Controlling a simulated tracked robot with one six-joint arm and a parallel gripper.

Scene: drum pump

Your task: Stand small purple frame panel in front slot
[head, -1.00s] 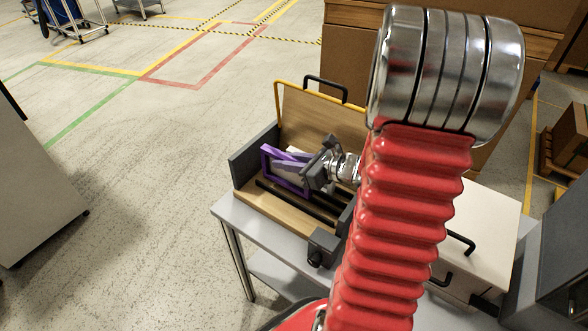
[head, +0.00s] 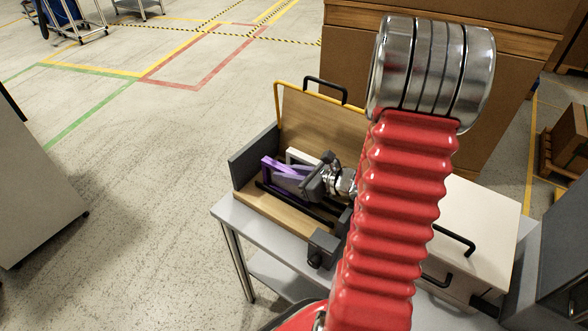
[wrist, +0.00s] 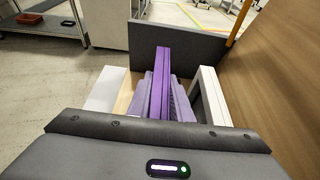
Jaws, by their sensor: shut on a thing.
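The small purple frame panel (head: 268,164) is upright in the wood-floored box, with its lower part hidden behind a black rail (head: 290,203) in the head view. My gripper (head: 292,182) is shut on the panel from the right side. In the wrist view the panel (wrist: 160,84) is seen edge-on between the two fingers (wrist: 166,102). The box floor (head: 268,212) in front of the rail is bare. I cannot tell whether the panel's bottom edge sits in a slot.
A white frame (head: 296,156) stands behind the panel, close beside it in the wrist view (wrist: 208,98). A grey end wall (head: 253,155) closes the box's left end, and a wooden board with a yellow edge (head: 318,112) rises behind. A dark block (head: 322,248) sits at the front right.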

